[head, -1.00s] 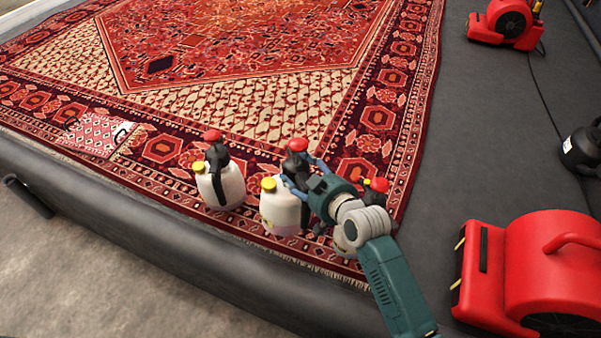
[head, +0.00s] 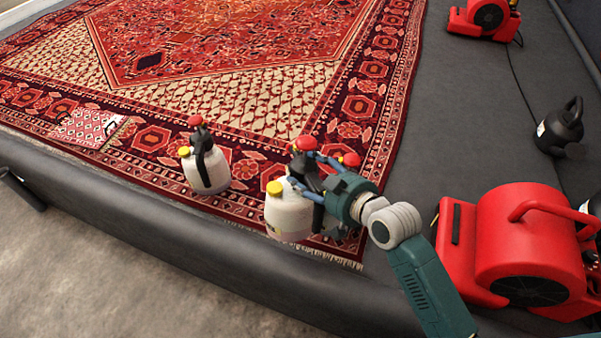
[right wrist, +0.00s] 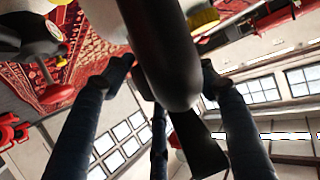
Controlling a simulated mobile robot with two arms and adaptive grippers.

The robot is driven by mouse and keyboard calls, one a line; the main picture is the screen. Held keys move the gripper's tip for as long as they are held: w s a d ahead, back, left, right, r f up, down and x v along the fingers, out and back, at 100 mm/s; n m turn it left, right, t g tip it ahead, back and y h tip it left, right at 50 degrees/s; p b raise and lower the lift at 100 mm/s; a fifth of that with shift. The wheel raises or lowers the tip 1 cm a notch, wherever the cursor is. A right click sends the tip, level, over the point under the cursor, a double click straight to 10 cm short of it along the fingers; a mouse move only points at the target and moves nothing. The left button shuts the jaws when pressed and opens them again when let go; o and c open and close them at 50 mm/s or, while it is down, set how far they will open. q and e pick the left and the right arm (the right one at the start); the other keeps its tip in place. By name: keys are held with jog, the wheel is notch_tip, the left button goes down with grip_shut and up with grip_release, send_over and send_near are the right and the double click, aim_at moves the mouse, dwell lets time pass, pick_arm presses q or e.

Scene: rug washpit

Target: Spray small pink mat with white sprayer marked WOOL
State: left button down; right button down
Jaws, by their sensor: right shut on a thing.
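The small pink mat (head: 90,126), patterned in pink and white with dark handle-like loops at its ends, lies on the big red rug's left front border. My right gripper (head: 309,172) is shut on the dark handle of a white sprayer (head: 288,212) with a red knob and yellow cap. This sprayer seems to hang a little above the rug's front edge, right of the mat. In the right wrist view the dark handle (right wrist: 165,55) sits between my blue fingers. I cannot read any WOOL marking. My left gripper is out of view.
A similar white sprayer (head: 207,172) stands on the rug between mat and gripper. Another, with a red knob (head: 350,160), is mostly hidden behind my gripper. Red blowers (head: 530,245) and a black container (head: 560,130) stand at right. A dark raised edge (head: 130,215) runs along the front.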

jog(key=s+d+r+n+g+y, duration=0.3)
jog(key=s+d+r+n, duration=0.1)
jog(key=s+d+r, duration=1.2)
notch_tip(320, 180, up, 4)
jog(key=shift+f+y, duration=0.25)
jog(key=shift+y, duration=0.05)
